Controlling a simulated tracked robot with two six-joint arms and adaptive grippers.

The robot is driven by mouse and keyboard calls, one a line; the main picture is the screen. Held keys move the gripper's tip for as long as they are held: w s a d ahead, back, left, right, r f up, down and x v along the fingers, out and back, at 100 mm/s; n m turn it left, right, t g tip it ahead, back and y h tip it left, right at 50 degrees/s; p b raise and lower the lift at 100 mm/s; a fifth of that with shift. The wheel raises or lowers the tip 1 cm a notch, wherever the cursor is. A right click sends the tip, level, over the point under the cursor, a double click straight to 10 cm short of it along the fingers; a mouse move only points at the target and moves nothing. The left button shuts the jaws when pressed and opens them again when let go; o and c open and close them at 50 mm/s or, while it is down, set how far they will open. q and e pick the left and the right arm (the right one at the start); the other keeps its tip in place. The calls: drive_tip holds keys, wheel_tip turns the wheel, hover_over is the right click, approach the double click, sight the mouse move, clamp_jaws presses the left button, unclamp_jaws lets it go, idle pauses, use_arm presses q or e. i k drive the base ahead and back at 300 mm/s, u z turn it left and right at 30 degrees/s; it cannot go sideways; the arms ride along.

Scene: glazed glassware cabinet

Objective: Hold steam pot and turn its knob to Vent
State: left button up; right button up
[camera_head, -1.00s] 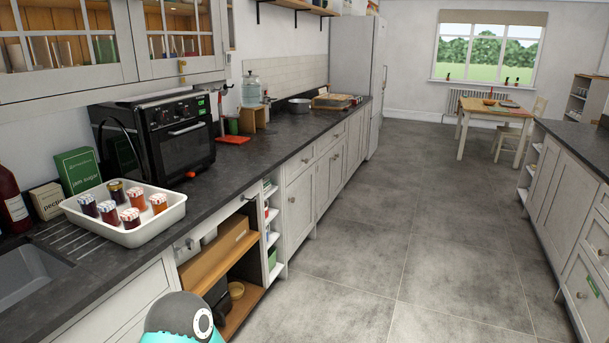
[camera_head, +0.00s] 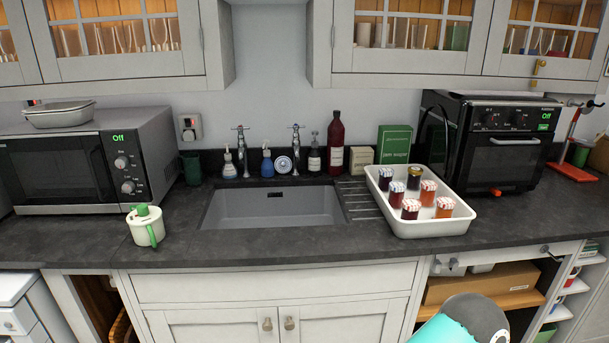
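The steam pot (camera_head: 143,231) is a small cream pot with a green handle on its front side. It stands upright on the dark counter, left of the sink and in front of the microwave. Its green knob (camera_head: 142,210) sits on top of the lid. The knob's setting and any markings are too small to read. Neither of my grippers is in view. Only a teal and grey link of my own arm shows at the bottom right, well apart from the pot.
The microwave (camera_head: 92,163) stands close behind the pot, with a lidded dish (camera_head: 60,114) on top. The sink (camera_head: 274,206) is to the pot's right. A white tray (camera_head: 432,227) of jam jars and a black oven (camera_head: 494,144) are further right. Counter around the pot's front is clear.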

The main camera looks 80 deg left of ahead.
sight(142, 209)
drive_tip(key=z, duration=1.7)
drive_tip(key=i, duration=0.1)
drive_tip(key=u, duration=3.05)
drive_tip(key=i, duration=0.25)
drive_tip(key=u, duration=2.2)
drive_tip(key=k, duration=0.55)
drive_tip(key=u, duration=0.4)
drive_tip(key=i, duration=1.5)
drive_tip(key=z, duration=0.45)
